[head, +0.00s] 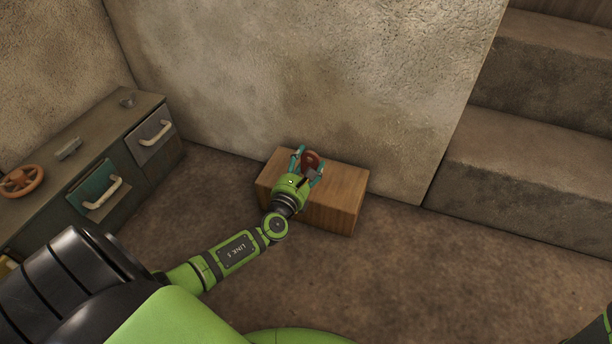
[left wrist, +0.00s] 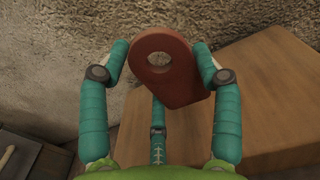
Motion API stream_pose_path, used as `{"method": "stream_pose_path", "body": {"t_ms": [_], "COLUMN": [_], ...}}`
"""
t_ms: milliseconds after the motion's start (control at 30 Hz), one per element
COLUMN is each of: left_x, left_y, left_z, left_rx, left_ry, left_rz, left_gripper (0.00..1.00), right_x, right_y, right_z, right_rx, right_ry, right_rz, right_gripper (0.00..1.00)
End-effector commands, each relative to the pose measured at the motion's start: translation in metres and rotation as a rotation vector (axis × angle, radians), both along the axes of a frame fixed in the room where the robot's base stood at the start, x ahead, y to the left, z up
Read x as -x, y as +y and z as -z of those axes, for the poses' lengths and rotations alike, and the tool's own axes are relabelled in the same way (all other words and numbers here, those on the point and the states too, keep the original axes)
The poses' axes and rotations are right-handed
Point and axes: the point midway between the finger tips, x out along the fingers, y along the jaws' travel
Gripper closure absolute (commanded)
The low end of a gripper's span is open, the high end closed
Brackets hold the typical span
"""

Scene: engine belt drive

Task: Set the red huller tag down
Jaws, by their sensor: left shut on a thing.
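The red huller tag (head: 311,157) is a flat dark-red plate with a round hole near one rounded end. It also shows in the left wrist view (left wrist: 184,82), tilted up between the teal fingers. My left gripper (head: 308,166) is shut on the tag and holds it over the top of a wooden block (head: 346,182) against the wall. The left wrist view shows a finger at each side of the tag and a third finger below it. I cannot tell whether the tag touches the block. My right gripper is out of view.
A dark cabinet (head: 97,133) stands at the left wall with a teal drawer, a grey drawer and an orange-brown handwheel (head: 22,180) on top. Concrete steps (head: 530,170) rise at the right. The floor right of the block is clear.

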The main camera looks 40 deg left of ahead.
Motion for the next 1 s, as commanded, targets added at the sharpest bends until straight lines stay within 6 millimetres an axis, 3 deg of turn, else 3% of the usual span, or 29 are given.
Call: {"method": "stream_pose_path", "body": {"t_ms": [33, 167, 600, 633, 1000], "left_x": [0.000, 0.000, 0.000, 0.000, 0.000], "left_y": [0.000, 0.000, -0.001, -0.001, 0.000], "left_z": [0.014, 0.031, 0.035, 0.034, 0.032], "left_rx": [0.000, 0.001, 0.000, 0.000, 0.000], "left_ry": [0.001, 0.001, 0.000, 0.000, 0.002], "left_rz": [0.000, 0.000, 0.000, 0.000, 0.000], "left_gripper": [0.58, 0.58, 0.58, 0.26, 0.26], "right_x": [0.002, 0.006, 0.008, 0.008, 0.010], "right_y": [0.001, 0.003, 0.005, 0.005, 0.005], "right_z": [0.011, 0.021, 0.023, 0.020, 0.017], "right_rx": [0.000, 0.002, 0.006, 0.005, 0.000], "right_ry": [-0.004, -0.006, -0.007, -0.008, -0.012], "right_rz": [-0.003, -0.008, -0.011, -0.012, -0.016], "right_gripper": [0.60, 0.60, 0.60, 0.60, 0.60]}}
